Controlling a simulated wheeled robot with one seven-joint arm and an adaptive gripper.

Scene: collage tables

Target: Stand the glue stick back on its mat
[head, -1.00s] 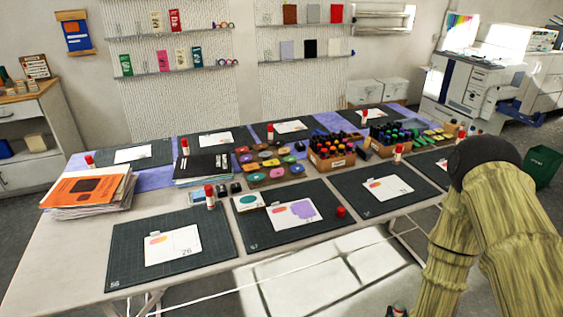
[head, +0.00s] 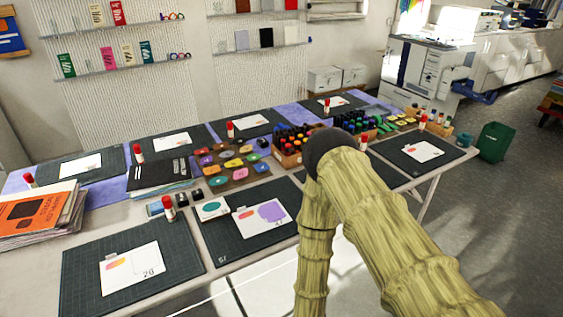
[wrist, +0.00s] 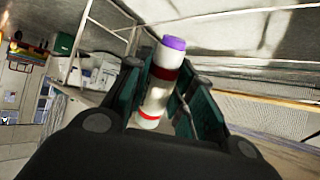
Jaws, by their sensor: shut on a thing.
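My gripper (wrist: 160,100) is shut on a glue stick (wrist: 155,102) in the wrist view. The stick has a purple end, a white body with a dark red band, and a red ring near its other end. It sits tilted between the fingers, clear of any mat there. In the head view my arm hides the gripper and the held stick. A dark mat marked 57 (head: 240,250) lies at the front middle with a card and purple paper on it. No glue stick stands on its visible part; my arm covers its right end.
Another glue stick (head: 168,208) stands near the front left mat (head: 85,280). Several red-capped sticks stand by other mats. A marker box (head: 288,158) and a tray of coloured discs (head: 228,168) fill the table's middle. Floor is open at the right.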

